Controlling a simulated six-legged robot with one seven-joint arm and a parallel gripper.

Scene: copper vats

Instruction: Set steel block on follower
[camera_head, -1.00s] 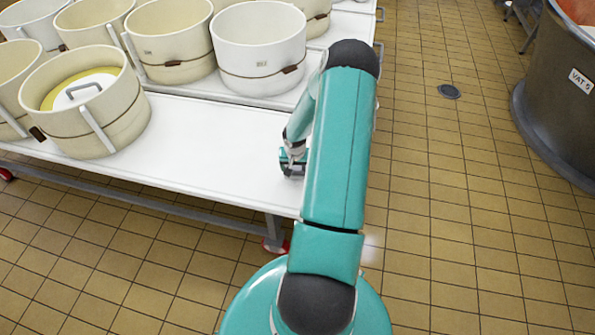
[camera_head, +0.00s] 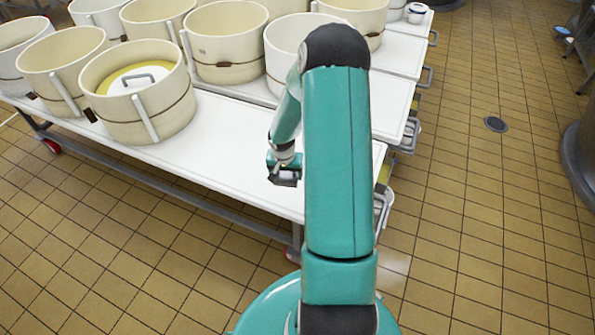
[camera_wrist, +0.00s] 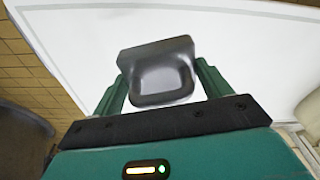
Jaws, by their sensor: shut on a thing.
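The steel block (camera_wrist: 158,52) is grey, with a raised rounded-square rim, and sits between the green fingers of my gripper (camera_wrist: 160,82) in the wrist view. My gripper is shut on it. In the head view my gripper (camera_head: 284,170) hangs over the bare front part of the white table, with the block only a small grey shape there. The follower (camera_head: 134,78) is a white disc with a grey handle, inside the nearest cream hoop (camera_head: 150,122), with a yellow ring around it. It lies to the left of my gripper and farther back. The follower does not show in the wrist view.
The white table (camera_head: 215,140) is bare in front of my gripper and toward the hoop. Several other cream hoops (camera_head: 228,45) stand behind. Tiled floor is clear at right, with a drain (camera_head: 495,124) and a vat's edge (camera_head: 582,160).

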